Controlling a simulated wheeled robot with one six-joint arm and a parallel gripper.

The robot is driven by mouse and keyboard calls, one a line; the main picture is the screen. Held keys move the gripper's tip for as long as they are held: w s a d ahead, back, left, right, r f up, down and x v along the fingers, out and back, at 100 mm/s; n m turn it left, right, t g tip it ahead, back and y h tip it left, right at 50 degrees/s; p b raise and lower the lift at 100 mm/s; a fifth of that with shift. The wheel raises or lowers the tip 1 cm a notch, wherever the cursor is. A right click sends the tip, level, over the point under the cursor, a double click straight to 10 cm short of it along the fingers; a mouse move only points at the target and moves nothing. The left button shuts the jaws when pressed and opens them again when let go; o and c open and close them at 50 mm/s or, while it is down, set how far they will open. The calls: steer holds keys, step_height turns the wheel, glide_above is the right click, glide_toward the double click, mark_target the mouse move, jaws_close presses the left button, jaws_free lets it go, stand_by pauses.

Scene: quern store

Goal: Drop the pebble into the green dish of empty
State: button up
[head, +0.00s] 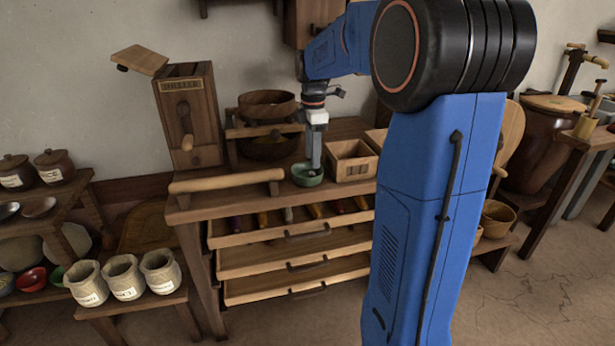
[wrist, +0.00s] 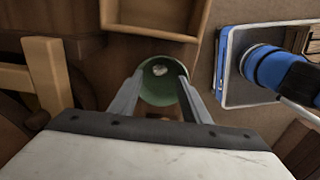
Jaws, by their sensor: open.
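The small green dish (head: 307,175) stands on the wooden cabinet top in the head view, left of a wooden box. In the wrist view the green dish (wrist: 154,88) lies between and beyond my gripper's fingers. A small pale pebble (wrist: 159,70) shows inside the dish. My gripper (head: 314,168) points down over the dish in the head view, and its fingertips overlap the dish in the picture. In the wrist view my gripper (wrist: 157,88) has its fingers apart, with nothing held between them. Whether the fingertips touch the dish cannot be told.
A wooden box (head: 352,162) stands just right of the dish. Stacked wooden bowls (head: 267,105) and a tall wooden mill (head: 190,115) stand behind and to the left. A wooden rail (head: 226,182) runs along the front left edge. Drawers (head: 290,230) stand partly open below.

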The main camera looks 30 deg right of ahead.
step_height(320, 180, up, 16)
stand_by(0.5)
steer(key=s+a+f+m+t, duration=0.1)
steer(key=s+a+f+m, duration=0.2)
steer(key=s+a, duration=0.3)
steer(key=s+a+f+m+t, duration=0.1)
steer(key=s+a+f+m, duration=0.25)
steer(key=s, duration=0.55)
steer(key=s+a+f+m+t, duration=0.1)
steer(key=s+a+f+m, duration=0.2)
steer(key=s+f, duration=0.4)
steer(key=s+a+f+m+t, duration=0.1)
steer(key=s+a+f+m, duration=0.2)
steer(key=s+f+m, duration=0.2)
steer(key=s+f, duration=0.2)
steer(key=s, duration=0.1)
steer(key=shift+a+f+t, duration=0.15)
steer(key=shift+f+t, duration=0.2)
steer(key=shift+t, duration=0.05)
